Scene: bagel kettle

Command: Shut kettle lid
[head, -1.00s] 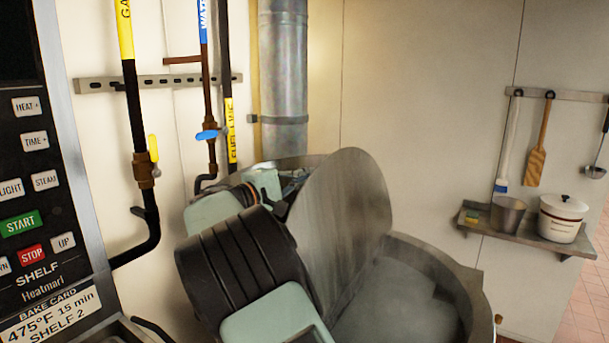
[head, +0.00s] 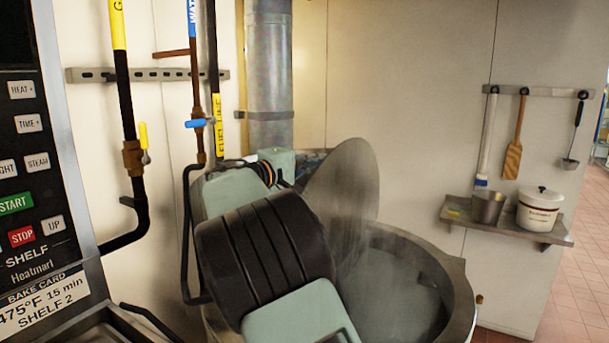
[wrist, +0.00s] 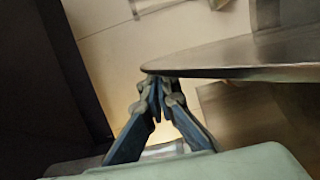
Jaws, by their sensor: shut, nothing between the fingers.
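The kettle (head: 458,285) is a large round metal vessel, with steam over its open top. Its lid (head: 345,185) is a grey metal disc standing raised and tilted at the kettle's left rear side. My arm hides the lid's lower left part and the near left side of the kettle. In the wrist view the lid (wrist: 250,72) shows nearly edge-on, reaching in from the right. My gripper (wrist: 160,82) is shut and empty, its fingertips close by the lid's left edge. I cannot tell whether they touch. In the head view my arm hides the fingertips.
Pipes with a yellow valve (head: 143,136) and a blue valve (head: 198,123) run down the left wall beside the oven panel (head: 30,170). A metal duct (head: 269,75) stands behind the kettle. A shelf (head: 510,222) with pots is on the right wall.

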